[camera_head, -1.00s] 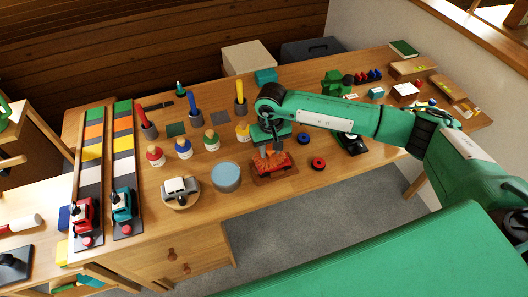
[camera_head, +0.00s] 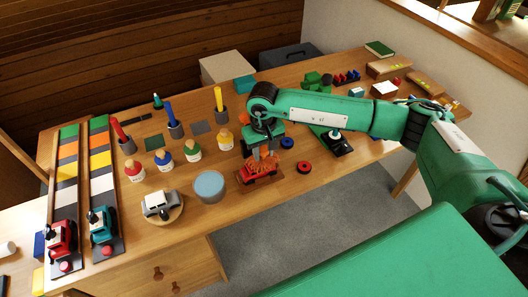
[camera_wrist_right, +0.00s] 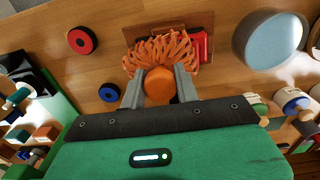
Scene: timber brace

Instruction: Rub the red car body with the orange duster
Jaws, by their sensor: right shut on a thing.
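The red car body (camera_head: 248,175) sits on a brown board (camera_head: 270,183) near the front middle of the table. My right gripper (camera_head: 263,152) is above it, shut on the handle of the orange duster (camera_head: 270,164). In the right wrist view the fingers (camera_wrist_right: 158,88) hold the round orange handle, and the duster's strands (camera_wrist_right: 155,52) spread over the board and against the red car body (camera_wrist_right: 201,45). The strands hide part of the car, and I cannot tell how hard they press. My left gripper is not in view.
A blue-topped round tub (camera_head: 209,186) and a grey car on a round wooden base (camera_head: 161,205) stand left of the board. A red ring (camera_head: 304,167) and a blue ring (camera_head: 287,142) lie to its right. Paint bottles (camera_head: 193,150) stand behind the tub.

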